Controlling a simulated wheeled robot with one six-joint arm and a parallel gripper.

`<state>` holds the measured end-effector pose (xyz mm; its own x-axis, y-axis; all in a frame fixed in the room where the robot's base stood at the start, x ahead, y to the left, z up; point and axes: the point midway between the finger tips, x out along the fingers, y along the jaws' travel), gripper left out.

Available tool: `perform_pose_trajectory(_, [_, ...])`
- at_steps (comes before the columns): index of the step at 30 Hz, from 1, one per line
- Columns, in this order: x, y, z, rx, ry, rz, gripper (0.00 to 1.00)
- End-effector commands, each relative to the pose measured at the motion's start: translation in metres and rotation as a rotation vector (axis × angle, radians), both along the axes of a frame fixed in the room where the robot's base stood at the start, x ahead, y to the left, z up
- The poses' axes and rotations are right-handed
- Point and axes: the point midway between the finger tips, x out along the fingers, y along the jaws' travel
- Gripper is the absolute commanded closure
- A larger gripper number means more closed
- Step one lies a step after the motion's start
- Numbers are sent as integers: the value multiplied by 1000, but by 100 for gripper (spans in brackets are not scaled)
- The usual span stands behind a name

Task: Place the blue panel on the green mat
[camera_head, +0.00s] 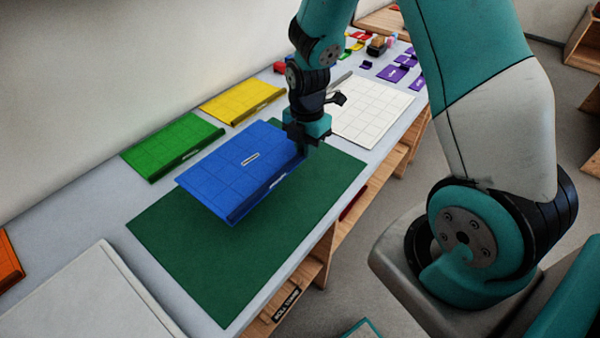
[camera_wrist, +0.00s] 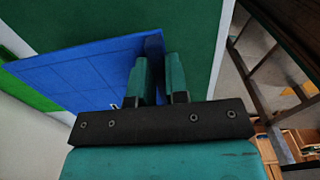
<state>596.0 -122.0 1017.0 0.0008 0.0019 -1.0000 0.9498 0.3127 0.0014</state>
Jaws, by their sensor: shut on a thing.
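The blue panel (camera_head: 232,175) is a flat gridded board with a raised edge along its front side. My gripper (camera_head: 303,147) is shut on the panel's right end in the head view. In the wrist view my gripper (camera_wrist: 160,85) has a finger on each side of the blue panel's (camera_wrist: 85,75) raised edge. The panel is over the back part of the green mat (camera_head: 215,275); it looks raised, but I cannot tell the exact gap. The mat lies flat on the table, and the panel hides part of it. The mat also shows in the wrist view (camera_wrist: 195,30).
A green panel (camera_head: 170,145) and a yellow panel (camera_head: 240,98) lie along the wall. A white gridded panel (camera_head: 370,112) and purple pieces (camera_head: 393,73) are farther back. A white board (camera_head: 85,300) lies at the near left. The mat's front part is bare.

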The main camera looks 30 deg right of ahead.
Motion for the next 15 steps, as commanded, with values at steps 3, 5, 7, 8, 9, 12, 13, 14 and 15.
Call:
perform_pose_trajectory(3, [-1, -1, -31, 0, 6, -2, 100])
perform_pose_trajectory(5, [-1, -1, -44, 0, 5, -2, 100])
perform_pose_trajectory(7, [-1, -2, -54, 0, 2, -3, 100])
perform_pose_trajectory(8, [-1, -2, -57, 0, 2, -3, 100])
perform_pose_trajectory(9, [0, -2, -61, 0, 1, -3, 100])
perform_pose_trajectory(12, [-1, -2, -69, 0, 2, -4, 100])
perform_pose_trajectory(13, [-1, -2, -72, 0, 2, -4, 100])
perform_pose_trajectory(14, [-1, -2, -77, 0, 2, -4, 100])
perform_pose_trajectory(15, [-1, -2, -83, 0, 3, -4, 100])
